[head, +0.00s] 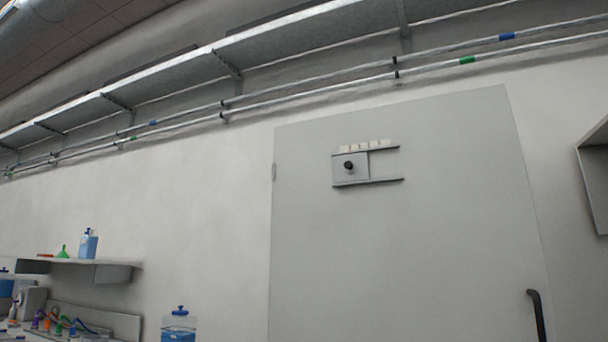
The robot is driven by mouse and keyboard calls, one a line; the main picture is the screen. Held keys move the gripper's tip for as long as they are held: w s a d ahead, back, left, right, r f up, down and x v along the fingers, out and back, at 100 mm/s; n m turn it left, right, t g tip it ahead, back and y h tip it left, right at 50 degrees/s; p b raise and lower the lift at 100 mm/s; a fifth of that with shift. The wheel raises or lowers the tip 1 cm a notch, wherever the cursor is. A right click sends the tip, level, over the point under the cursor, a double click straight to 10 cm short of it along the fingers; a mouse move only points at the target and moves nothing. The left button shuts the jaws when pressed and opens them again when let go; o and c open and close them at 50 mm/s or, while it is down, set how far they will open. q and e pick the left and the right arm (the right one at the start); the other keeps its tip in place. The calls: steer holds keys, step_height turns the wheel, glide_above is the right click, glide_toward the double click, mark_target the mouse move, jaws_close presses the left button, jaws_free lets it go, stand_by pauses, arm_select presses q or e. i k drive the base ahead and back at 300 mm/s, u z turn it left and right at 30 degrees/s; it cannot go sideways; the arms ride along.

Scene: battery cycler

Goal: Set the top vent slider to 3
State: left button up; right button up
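The top vent slider (359,167) is a light grey square plate with a dark round knob (348,165). It sits at the left end of two dark horizontal rails (387,181) high on a grey door (400,240). A row of several small pale labels (366,145) runs above the rails; their markings are too small to read. The rail span right of the plate is clear. Neither gripper shows in the head view.
A dark door handle (537,314) is at the lower right. A wall box (597,175) juts in at the right edge. At lower left are a shelf (112,273) with a blue bottle (88,245) and a blue-filled jug (179,325). Pipes run overhead.

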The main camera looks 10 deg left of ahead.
mark_target(351, 168)
steer(key=z, duration=0.15)
steer(key=i, duration=0.95)
steer(key=z, duration=0.8)
